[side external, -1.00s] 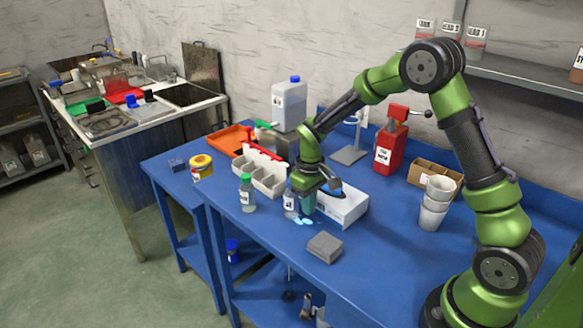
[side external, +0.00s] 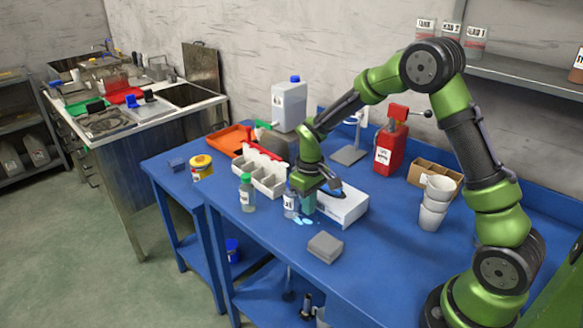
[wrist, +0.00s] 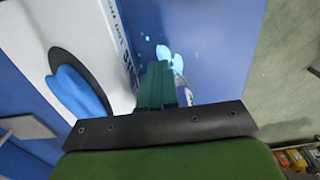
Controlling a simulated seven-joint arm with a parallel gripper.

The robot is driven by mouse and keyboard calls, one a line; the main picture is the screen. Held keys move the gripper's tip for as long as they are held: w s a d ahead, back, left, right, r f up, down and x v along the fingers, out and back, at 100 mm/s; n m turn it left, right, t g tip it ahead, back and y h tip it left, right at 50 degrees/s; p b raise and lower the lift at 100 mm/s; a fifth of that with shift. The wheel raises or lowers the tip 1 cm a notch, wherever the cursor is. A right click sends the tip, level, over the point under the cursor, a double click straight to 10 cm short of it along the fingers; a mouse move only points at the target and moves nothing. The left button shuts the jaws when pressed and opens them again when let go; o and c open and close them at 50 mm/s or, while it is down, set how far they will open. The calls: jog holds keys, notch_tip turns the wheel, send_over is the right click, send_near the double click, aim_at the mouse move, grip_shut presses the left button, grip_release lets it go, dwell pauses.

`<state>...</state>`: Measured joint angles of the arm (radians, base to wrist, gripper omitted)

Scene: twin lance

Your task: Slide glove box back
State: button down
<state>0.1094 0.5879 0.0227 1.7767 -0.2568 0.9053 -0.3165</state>
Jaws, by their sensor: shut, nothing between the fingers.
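The glove box (side external: 349,207) is a white box on the blue table, with a blue glove showing in the opening on its top. In the wrist view the glove box (wrist: 100,28) fills the upper left, with its dark oval opening, the blue glove (wrist: 76,92) and a printed side face. My gripper (side external: 308,207) is low over the table at the box's left end. In the wrist view its green fingers (wrist: 156,82) are together, empty, beside the printed face. I cannot tell whether they touch it. My wrist hides part of the box in the side view.
A clear bottle (side external: 290,203) stands close to my gripper's left, and a green-capped bottle (side external: 247,194) farther left. A grey block (side external: 325,247) lies in front. Behind are a red dispenser (side external: 389,148) and a grey stand (side external: 349,154). Stacked white cups (side external: 434,203) stand to the right.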

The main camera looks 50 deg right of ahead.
aim_at(327, 189)
jog(key=shift+d, duration=1)
jog(key=shift+w, duration=0.1)
jog(key=shift+d, duration=1)
jog(key=shift+w+d, duration=0.1)
jog(key=shift+d, duration=0.9)
jog(key=shift+d, duration=0.2)
jog(key=shift+d, duration=0.8)
jog(key=shift+d, duration=0.15)
